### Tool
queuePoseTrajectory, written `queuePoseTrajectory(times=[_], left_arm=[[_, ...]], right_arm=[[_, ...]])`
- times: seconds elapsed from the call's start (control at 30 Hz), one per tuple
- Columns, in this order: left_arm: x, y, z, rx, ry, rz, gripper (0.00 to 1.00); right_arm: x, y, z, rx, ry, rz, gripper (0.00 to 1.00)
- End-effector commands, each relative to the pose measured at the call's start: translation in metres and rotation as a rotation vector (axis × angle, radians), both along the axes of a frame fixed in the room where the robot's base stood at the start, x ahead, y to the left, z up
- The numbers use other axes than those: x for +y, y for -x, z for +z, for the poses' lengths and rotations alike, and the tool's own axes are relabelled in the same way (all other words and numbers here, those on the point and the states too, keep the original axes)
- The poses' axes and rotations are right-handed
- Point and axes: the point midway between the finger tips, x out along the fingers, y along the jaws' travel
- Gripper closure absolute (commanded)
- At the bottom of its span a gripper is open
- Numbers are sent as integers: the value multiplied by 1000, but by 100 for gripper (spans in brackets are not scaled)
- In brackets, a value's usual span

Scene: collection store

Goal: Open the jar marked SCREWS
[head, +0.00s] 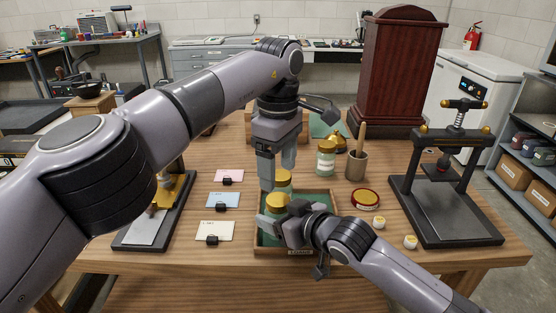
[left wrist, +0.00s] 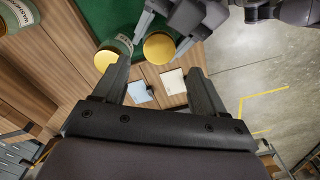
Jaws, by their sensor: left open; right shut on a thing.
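A jar with a yellow lid (head: 277,202) stands in the green-lined tray (head: 259,240); its lid also shows in the left wrist view (left wrist: 158,48). My right gripper (head: 280,220) is shut on this jar below the lid. My left gripper (head: 277,178) is open and points down above the tray, close to a second yellow-lidded jar (head: 284,177); the second jar's lid also shows in the left wrist view (left wrist: 105,60). A third yellow-lidded jar (head: 326,160) stands behind the tray to the right. I cannot read which jar is marked SCREWS.
A cup with a wooden handle (head: 357,165), a round red-rimmed tin (head: 365,199) and small white-and-yellow pots (head: 410,242) are right of the tray. A black press (head: 447,190) stands at the right. Cards with black clips (head: 222,201) lie left. A tall wooden case (head: 395,75) is behind.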

Motion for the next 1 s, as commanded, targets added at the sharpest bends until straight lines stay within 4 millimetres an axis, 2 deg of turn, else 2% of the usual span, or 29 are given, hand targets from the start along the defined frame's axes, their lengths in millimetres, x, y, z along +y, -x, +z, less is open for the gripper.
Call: queuePoseTrajectory(times=[0.2, 0.37, 0.57, 0.8, 1.0], left_arm=[[0, -1, 13, -4, 1, -199, 29], [0, -1, 14, -4, 3, -260, 29], [1, -1, -6, -2, 3, -268, 29], [0, 0, -44, -2, 4, -266, 29], [0, 0, -61, -4, 3, -265, 29]], right_arm=[[0, 0, 0, 1, 1, 0, 100], [0, 0, 0, 1, 1, 0, 100], [0, 0, 0, 1, 1, 0, 100], [0, 0, 0, 1, 1, 0, 100], [0, 0, 0, 1, 1, 0, 100]])
